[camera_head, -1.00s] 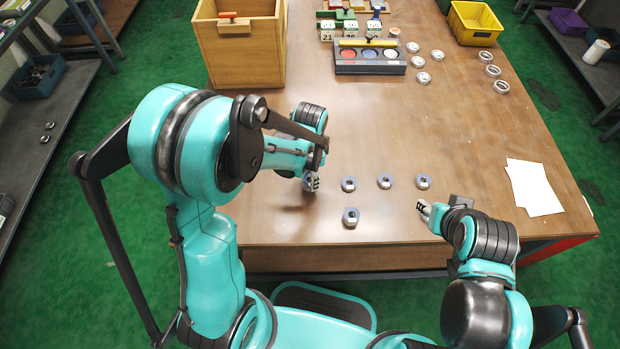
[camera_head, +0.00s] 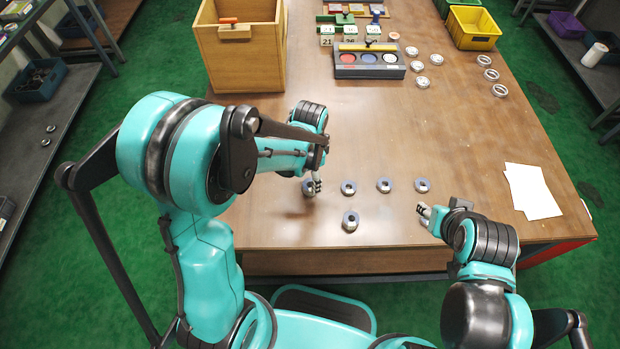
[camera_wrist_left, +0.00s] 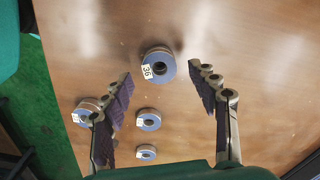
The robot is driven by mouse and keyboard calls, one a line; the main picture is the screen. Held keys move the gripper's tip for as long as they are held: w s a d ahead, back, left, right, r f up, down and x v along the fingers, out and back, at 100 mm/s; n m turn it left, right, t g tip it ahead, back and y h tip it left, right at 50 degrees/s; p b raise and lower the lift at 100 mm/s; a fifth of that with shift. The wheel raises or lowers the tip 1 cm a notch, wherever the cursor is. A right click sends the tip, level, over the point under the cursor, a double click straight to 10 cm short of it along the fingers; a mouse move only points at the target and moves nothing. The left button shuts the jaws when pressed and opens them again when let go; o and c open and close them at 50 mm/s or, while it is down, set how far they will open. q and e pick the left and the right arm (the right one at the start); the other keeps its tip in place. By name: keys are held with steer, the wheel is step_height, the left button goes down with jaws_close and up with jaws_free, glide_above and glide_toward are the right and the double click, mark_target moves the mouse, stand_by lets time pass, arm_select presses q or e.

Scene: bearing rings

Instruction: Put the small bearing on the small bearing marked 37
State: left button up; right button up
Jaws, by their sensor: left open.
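Several small blue-grey bearings lie flat on the brown table near its front edge. In the head view one bearing (camera_head: 308,189) lies at my left gripper (camera_head: 314,184), others form a row to the right (camera_head: 349,187) (camera_head: 384,185) (camera_head: 422,185), and one (camera_head: 351,221) lies nearer the front edge. In the left wrist view my left gripper (camera_wrist_left: 160,77) is open and empty, with a bearing labelled 36 (camera_wrist_left: 158,65) between and just beyond its fingertips. Labels on the other bearings are too small to read. My right gripper (camera_head: 424,210) is right of the front bearing; its opening is unclear.
A wooden box (camera_head: 240,60) stands at the back left. A dark tray with coloured discs (camera_head: 369,72) and numbered blocks stand behind the bearings. Silver rings (camera_head: 422,81), a yellow bin (camera_head: 472,28) and white paper (camera_head: 532,191) are to the right. The table's middle is clear.

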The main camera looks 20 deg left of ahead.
mark_target(310, 184)
arm_select(q)
step_height(310, 184, up, 9)
steer(key=p, duration=0.3)
steer(key=s+a+r+n+t, duration=0.4)
steer(key=s+r+n+t, duration=0.3)
steer(key=s+r+n, duration=0.2)
steer(key=shift+s+a+r+n, duration=0.35)
steer(key=shift+s+n, duration=0.25)
steer(key=shift+s, duration=0.05)
